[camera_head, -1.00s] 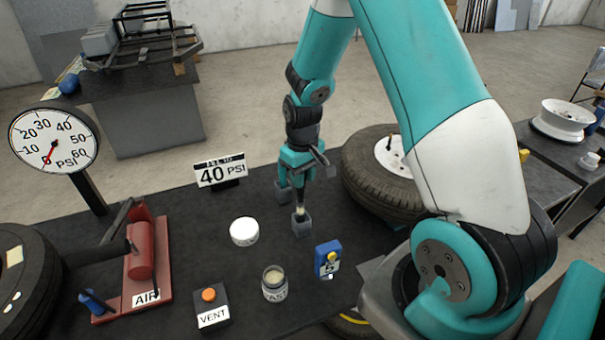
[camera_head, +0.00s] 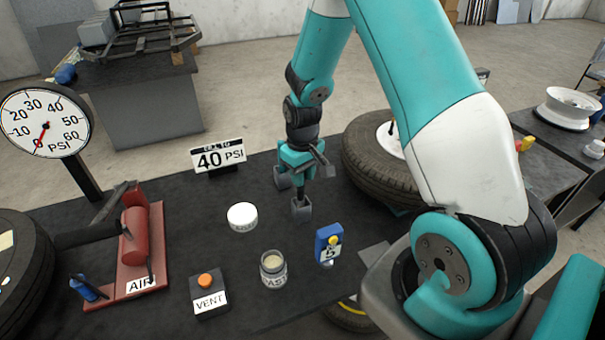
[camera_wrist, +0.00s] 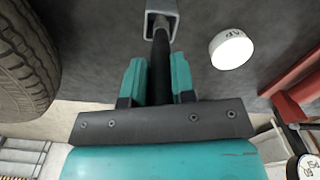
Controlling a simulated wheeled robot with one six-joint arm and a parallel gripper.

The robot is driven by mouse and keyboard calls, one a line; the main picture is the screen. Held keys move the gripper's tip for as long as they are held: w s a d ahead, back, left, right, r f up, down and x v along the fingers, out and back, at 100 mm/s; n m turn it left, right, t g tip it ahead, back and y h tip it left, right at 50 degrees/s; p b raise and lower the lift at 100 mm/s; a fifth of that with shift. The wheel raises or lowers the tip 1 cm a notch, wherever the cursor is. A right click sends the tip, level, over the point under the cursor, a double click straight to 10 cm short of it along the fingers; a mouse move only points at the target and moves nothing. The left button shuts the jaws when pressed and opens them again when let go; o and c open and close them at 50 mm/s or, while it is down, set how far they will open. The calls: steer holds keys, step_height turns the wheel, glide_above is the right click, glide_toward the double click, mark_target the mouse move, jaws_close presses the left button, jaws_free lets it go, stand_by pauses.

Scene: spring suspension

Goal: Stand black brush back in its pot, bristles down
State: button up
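The black brush (camera_wrist: 161,70) stands between the two teal fingers of my gripper (camera_wrist: 158,85) in the wrist view. Its handle runs into the open top of a grey square pot (camera_wrist: 152,8); the bristles are hidden. In the head view the grey pot (camera_head: 301,210) stands on the dark table just below and in front of my gripper (camera_head: 298,165). The brush can hardly be made out there. The fingers appear closed on the handle.
A white lid (camera_head: 242,217) lies left of the pot. A paste jar (camera_head: 273,270), a blue tag block (camera_head: 328,245) and a vent button box (camera_head: 209,298) stand nearer. A tyre (camera_head: 385,175) lies close on the right, and a red air pump (camera_head: 140,250) stands left.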

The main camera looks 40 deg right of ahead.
steer(key=o, duration=0.5)
steer(key=shift+o, duration=0.2)
step_height(320, 180, up, 18)
steer(key=b, duration=0.3)
steer(key=shift+f, duration=0.25)
stand_by(0.4)
steer(key=s+a+r+n+y, duration=0.1)
steer(key=s+a+n+y, duration=0.1)
steer(key=s+a, duration=0.9)
steer(key=s+a+r+n+y, duration=0.1)
steer(key=s+a+n, duration=0.3)
steer(key=s+a, duration=0.6)
steer(key=shift+s+a+r+y, duration=0.4)
steer(key=shift+a+y, duration=0.2)
steer(key=shift+a, duration=0.15)
